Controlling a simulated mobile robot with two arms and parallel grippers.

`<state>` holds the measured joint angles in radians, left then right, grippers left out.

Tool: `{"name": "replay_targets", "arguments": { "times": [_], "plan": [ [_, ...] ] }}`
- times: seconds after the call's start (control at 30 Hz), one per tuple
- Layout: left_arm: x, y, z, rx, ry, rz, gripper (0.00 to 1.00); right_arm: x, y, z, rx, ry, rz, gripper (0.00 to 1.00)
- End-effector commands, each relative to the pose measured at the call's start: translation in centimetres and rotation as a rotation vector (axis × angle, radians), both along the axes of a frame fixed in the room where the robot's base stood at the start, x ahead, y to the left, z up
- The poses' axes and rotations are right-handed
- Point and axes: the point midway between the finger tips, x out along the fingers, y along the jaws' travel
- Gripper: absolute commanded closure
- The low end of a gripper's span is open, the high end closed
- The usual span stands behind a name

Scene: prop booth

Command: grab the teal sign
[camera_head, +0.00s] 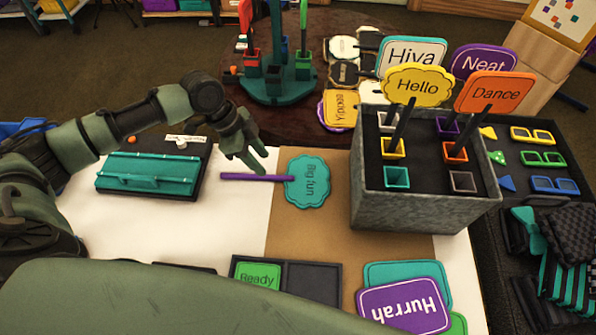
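A teal scalloped sign (308,181) reading "Big fun" lies flat on the brown part of the table, with its purple stick (250,177) pointing left across the white part. My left gripper (263,164) is just above and behind the stick, its fingertips spread apart with nothing seen between them. Whether a fingertip touches the stick is hard to tell. Another teal sign (411,55) reading "Hiya" stands upright at the grey box. My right gripper is not in view.
The grey speckled box (412,214) right of the flat sign holds several upright signs. A teal case (148,174) lies left. A purple "Hurrah" sign (405,305) and a black tray (313,280) lie in front. A teal stand (274,89) is behind.

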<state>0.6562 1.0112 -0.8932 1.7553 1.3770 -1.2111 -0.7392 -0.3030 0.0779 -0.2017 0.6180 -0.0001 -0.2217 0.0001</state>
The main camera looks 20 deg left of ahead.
Motion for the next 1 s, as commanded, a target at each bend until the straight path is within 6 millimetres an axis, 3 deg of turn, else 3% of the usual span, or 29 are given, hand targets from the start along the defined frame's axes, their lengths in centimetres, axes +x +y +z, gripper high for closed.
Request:
{"name": "replay_targets", "arguments": {
  "times": [0.4,0.97,1.0],
  "plan": [
    [0.2,-2.3,-4.9,0.000,0.001,0.000,0.60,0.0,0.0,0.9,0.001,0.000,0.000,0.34],
    [0.2,-2.3,-5.4,0.001,0.000,0.000,0.60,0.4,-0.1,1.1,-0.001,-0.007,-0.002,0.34],
    [0.2,-2.3,-5.4,0.001,0.000,0.000,0.71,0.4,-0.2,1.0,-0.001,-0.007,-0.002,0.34]
  ]
}}
